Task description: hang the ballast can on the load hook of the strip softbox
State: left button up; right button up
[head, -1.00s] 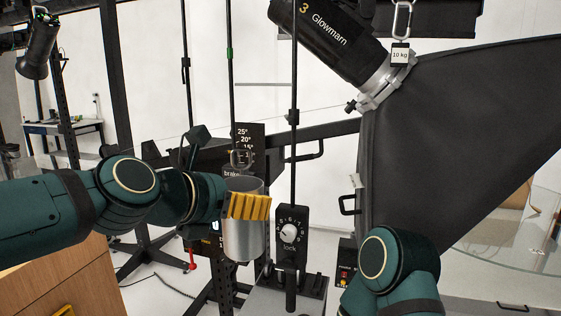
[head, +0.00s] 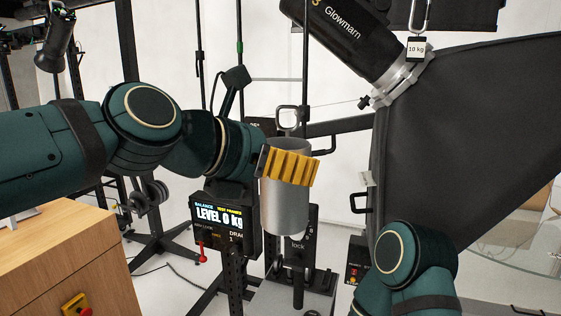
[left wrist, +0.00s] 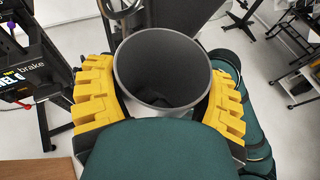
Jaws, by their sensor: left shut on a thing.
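The ballast can (head: 286,208) is a silver-grey cylinder with a metal loop (head: 289,119) above its top. My left gripper (head: 290,166) is shut on it, its yellow fingers around the upper part of the can, which hangs nearly upright. In the left wrist view the can's dark open top (left wrist: 162,68) sits between both yellow fingers. The black strip softbox (head: 470,150) fills the right side of the head view. A metal hook or link (head: 420,16) with a "10 kg" tag (head: 417,49) hangs at upper right, apart from the can. My right gripper is outside the view.
A balance screen (head: 219,217) reading "LEVEL 0 kg" stands left of the can. A lock panel (head: 313,240) is behind it. The Glowmarn lamp (head: 350,38) and a horizontal bar (head: 340,126) are at upper right. A wooden cabinet (head: 60,250) is at lower left.

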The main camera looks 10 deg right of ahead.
pick_arm(q)
jog(key=shift+w+d+f+p, duration=0.1)
jog(key=shift+w+d+p, duration=0.1)
jog(key=shift+w+d, duration=0.5)
jog(key=shift+w+d+p, duration=0.25)
jog(key=shift+w+d, duration=0.2)
jog(key=shift+w, duration=0.55)
jog(key=shift+w+d+f+p, duration=0.1)
jog(key=shift+w+d+p, duration=0.1)
jog(key=shift+w+d, duration=0.5)
jog(key=shift+w+d+f+p, duration=0.2)
jog(key=shift+w+p, duration=0.1)
jog(key=shift+w, duration=0.1)
jog(key=shift+w+d+f+p, duration=0.1)
jog(key=shift+w+f+p, duration=0.15)
jog(key=shift+w, duration=0.15)
jog(key=o, duration=1.1)
jog(key=shift+o, duration=0.2)
jog(key=shift+f, duration=0.15)
